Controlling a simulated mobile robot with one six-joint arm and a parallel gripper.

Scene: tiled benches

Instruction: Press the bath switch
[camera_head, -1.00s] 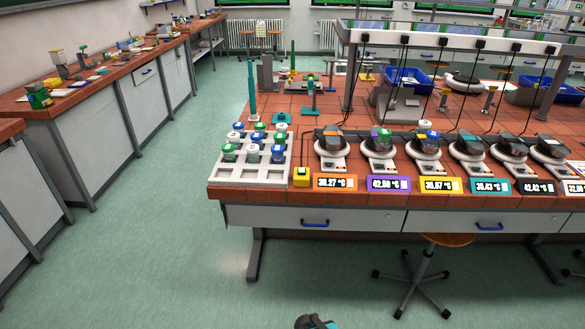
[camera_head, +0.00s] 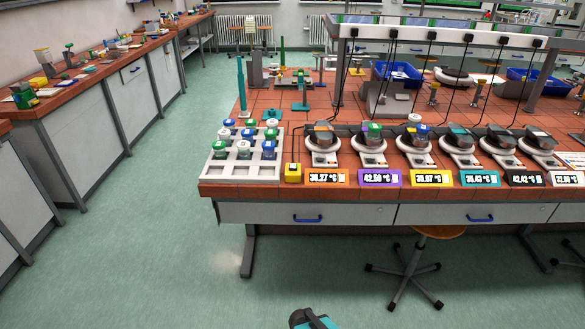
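A dark and teal part of my arm shows at the bottom edge, well in front of and below the bench. No fingertips of my gripper are visible.
A white rack (camera_head: 218,172) with blue-, green- and white-topped jars is left of the box. Several round devices (camera_head: 323,142) with temperature displays (camera_head: 327,178) line the front to the right. A stool (camera_head: 438,232) stands below. Floor left of the bench is clear.

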